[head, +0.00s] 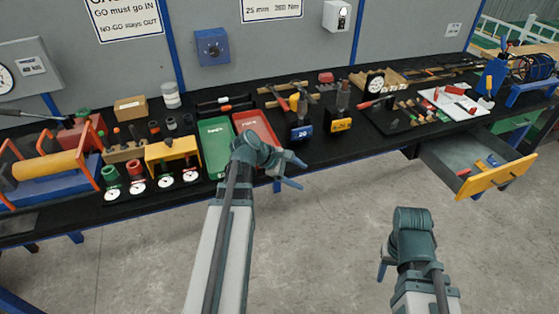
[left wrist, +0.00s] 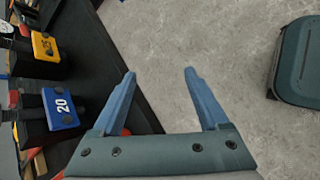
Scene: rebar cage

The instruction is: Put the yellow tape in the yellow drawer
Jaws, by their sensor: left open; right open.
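The yellow drawer (head: 497,176) is pulled open under the right part of the bench; a red and a blue item lie inside it. I cannot pick out a yellow tape for certain. A yellow-fronted block (head: 341,125) stands near the bench's front edge and shows in the left wrist view (left wrist: 44,46). My left gripper (head: 291,184) is open and empty just off the bench's front edge; its blue fingers (left wrist: 160,72) are spread over bare floor. My right gripper (head: 383,270) is over the floor, left of and nearer than the drawer, mostly hidden by its wrist.
A blue block marked 20 (head: 300,132) stands left of the yellow-fronted one. A green tray (head: 214,150) and a red tray (head: 254,126) lie further left. Gauges, tools and a white board (head: 455,103) crowd the black bench. The floor (head: 335,220) in front is clear.

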